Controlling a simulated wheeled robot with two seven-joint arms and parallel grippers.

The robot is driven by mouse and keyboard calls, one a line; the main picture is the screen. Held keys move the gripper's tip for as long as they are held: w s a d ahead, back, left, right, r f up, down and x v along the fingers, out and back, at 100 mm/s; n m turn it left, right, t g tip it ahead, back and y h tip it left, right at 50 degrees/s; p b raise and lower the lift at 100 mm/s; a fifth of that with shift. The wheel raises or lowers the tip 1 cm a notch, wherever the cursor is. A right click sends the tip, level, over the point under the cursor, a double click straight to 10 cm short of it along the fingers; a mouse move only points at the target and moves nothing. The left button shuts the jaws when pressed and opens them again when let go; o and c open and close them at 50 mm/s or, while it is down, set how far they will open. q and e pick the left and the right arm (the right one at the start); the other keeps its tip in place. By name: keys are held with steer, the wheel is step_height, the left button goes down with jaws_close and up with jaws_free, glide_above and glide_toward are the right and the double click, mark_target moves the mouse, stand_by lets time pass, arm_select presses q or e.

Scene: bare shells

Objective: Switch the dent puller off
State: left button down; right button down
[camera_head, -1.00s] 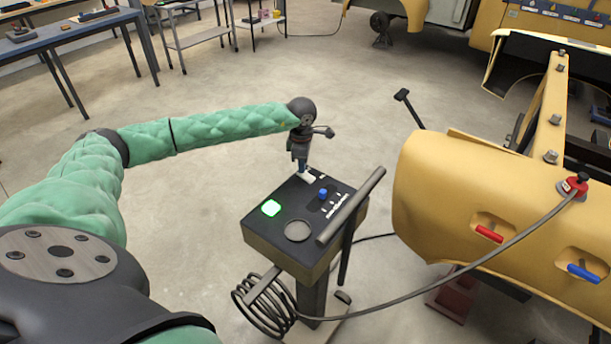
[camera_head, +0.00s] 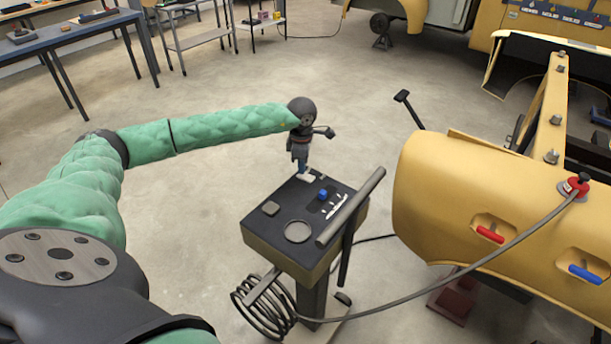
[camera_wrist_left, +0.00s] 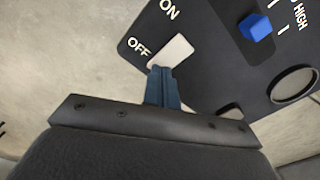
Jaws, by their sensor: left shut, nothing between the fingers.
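The dent puller (camera_head: 300,245) is a box on a post with a dark top panel. The square lamp (camera_head: 270,209) on the panel is dark. My left gripper (camera_head: 303,172) is shut and empty, pointing down at the white switch (camera_head: 308,177) at the panel's far corner. In the left wrist view the fingertips (camera_wrist_left: 160,70) are at the end of the white switch (camera_wrist_left: 170,50) nearest the OFF mark (camera_wrist_left: 139,49); the ON mark (camera_wrist_left: 170,9) is at the other side. A blue knob (camera_wrist_left: 255,27) sits beside it. My right gripper is not in view.
A grey bar handle (camera_head: 351,207) stands along the box's right side. A cable (camera_head: 450,275) runs to a red-and-black piece (camera_head: 575,186) on the yellow body panel (camera_head: 440,190) at right. A coiled cable (camera_head: 262,305) hangs in front. Open floor lies behind.

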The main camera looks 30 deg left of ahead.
arm_select(q)
step_height(320, 180, up, 6)
steer(key=shift+p, duration=0.45)
stand_by(0.3)
stand_by(0.5)
